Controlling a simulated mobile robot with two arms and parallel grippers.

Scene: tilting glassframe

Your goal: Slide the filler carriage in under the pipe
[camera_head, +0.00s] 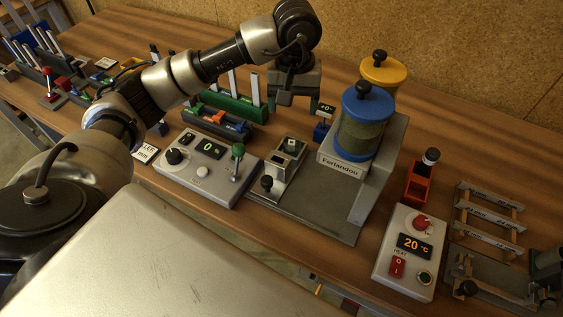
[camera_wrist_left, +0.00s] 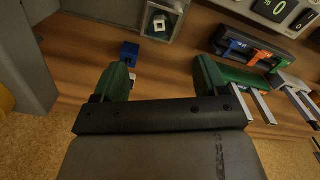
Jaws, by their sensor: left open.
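The filler carriage (camera_head: 287,163) looks like the small grey slide with a pale square holder on top. It sits on the grey base left of the Ferlandou machine (camera_head: 341,167), with a black knob (camera_head: 267,183) at its near end. It shows partly at the top of the left wrist view (camera_wrist_left: 162,20). I cannot make out a separate pipe; the blue-lidded jar (camera_head: 363,125) may hide it. My left gripper (camera_head: 293,105) is open and empty, behind the carriage. Its green fingers (camera_wrist_left: 162,82) are apart with bare wood between them. My right gripper is not in view.
A control box reading 0 (camera_head: 208,165) is left of the carriage. A yellow-lidded jar (camera_head: 383,72) stands behind; a box reading 20 °C (camera_head: 411,250) is at front right.

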